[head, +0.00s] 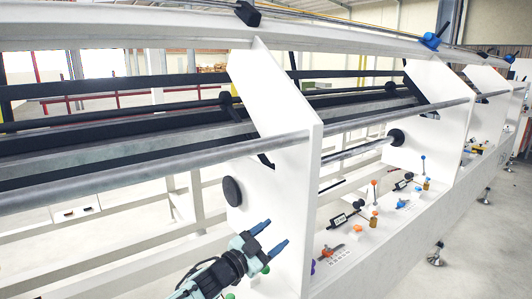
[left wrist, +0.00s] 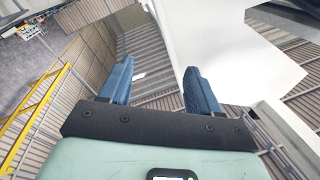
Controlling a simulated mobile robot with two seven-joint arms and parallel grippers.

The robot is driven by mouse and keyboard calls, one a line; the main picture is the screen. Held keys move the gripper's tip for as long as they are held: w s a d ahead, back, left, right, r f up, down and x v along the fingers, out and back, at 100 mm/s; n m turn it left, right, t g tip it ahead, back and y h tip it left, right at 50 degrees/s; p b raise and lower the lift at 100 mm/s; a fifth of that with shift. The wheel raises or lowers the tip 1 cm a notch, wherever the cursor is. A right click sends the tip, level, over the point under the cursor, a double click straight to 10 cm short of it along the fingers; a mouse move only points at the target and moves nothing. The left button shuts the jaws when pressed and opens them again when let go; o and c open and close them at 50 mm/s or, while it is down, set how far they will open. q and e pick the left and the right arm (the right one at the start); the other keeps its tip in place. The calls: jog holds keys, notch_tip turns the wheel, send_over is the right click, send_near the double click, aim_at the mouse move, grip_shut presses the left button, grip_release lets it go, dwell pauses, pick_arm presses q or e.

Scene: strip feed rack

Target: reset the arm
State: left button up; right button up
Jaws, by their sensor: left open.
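My left gripper (head: 268,240) is at the bottom middle of the head view, in front of the white upright plate of the strip feed rack (head: 275,120). Its two blue fingers are apart, with nothing between them. In the left wrist view the same open fingers (left wrist: 158,88) stand apart, with a white panel (left wrist: 225,40) beyond and to the right. I cannot tell whether the gripper touches the rack. My right gripper is in neither view.
Long grey rails (head: 150,178) run across the rack. A black round cap (head: 232,191) sits on the plate just above my gripper. Small levers and coloured knobs line the lower ledge (head: 385,238) to the right. Open floor (head: 490,250) lies at the far right.

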pick_arm(q)
notch_tip(320, 180, down, 21)
jog(key=w+a+n+g+y+p, duration=0.1)
jog(key=a+n+g+y, duration=0.15)
jog(key=n, duration=0.35)
jog(key=s+a+f+n+g+y+p, duration=0.1)
jog(key=s+a+f+n+y, duration=0.1)
jog(key=s+f, duration=0.45)
jog(key=s+a+f+n+g+y+p, duration=0.1)
jog(key=s+a+f+n+y, duration=0.15)
jog(key=f, duration=0.75)
jog(key=s+a+f+n+g, duration=0.2)
jog(key=s+f+n+g, duration=0.1)
jog(key=s+f, duration=0.55)
jog(key=s+a+f+n+g+y, duration=0.1)
jog(key=s+g, duration=0.1)
jog(key=s, duration=0.7)
jog(key=s+a+f+n+g+y+p, duration=0.1)
jog(key=s+a+f+n+g, duration=0.1)
jog(key=s, duration=0.7)
jog(key=s+a+f+n+g+p, duration=0.1)
jog(key=s+f+n+g, duration=0.1)
jog(key=s, duration=0.7)
jog(key=shift+s+a+f+g+y, duration=0.2)
jog(key=shift+s+a+g+y, duration=0.15)
jog(key=shift+s+g+y, duration=0.1)
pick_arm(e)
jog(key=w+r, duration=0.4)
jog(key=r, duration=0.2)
